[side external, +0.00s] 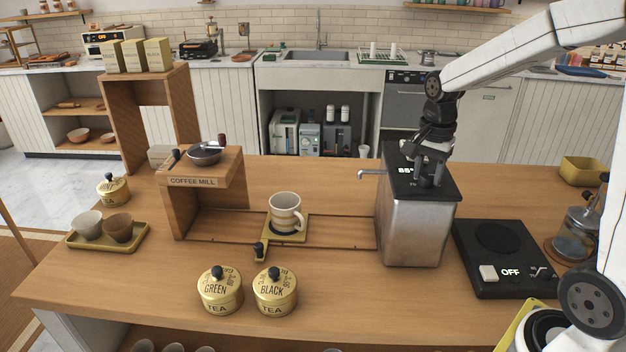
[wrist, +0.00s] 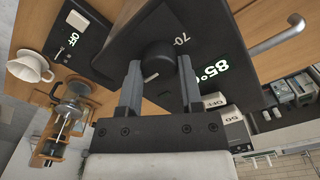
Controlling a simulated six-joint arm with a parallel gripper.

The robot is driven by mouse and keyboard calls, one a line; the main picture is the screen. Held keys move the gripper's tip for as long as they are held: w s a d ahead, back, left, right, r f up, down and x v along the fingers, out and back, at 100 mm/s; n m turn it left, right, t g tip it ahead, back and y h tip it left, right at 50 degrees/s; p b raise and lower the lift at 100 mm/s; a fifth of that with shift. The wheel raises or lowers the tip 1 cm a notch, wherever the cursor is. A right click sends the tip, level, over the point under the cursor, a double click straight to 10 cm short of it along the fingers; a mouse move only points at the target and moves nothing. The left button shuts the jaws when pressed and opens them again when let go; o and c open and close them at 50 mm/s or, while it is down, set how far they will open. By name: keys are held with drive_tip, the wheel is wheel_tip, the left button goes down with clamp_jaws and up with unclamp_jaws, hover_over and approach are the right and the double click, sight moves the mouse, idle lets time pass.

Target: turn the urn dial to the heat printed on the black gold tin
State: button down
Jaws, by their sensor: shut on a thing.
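The urn (side external: 415,232) is a steel box with a black top, right of the table's middle. Its black round dial (wrist: 157,58) sits between my fingertips in the wrist view. My gripper (wrist: 160,68) is shut on the dial; it reaches down onto the urn top in the side view (side external: 431,180), hiding most of the dial there. A lit green display (wrist: 210,73) on the urn reads 85°C, and a printed 70 (wrist: 182,40) shows beside the dial. The gold tin marked BLACK TEA (side external: 275,296) stands at the front; its small lid print is not legible.
A gold GREEN TEA tin (side external: 219,296) stands left of the black one. A black hot plate reading OFF (side external: 500,255) lies right of the urn.

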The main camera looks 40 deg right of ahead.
sight(428, 174)
drive_tip(key=shift+r, duration=0.1)
drive_tip(key=shift+c, duration=1.3)
unclamp_jaws()
drive_tip(key=shift+r, duration=3.9)
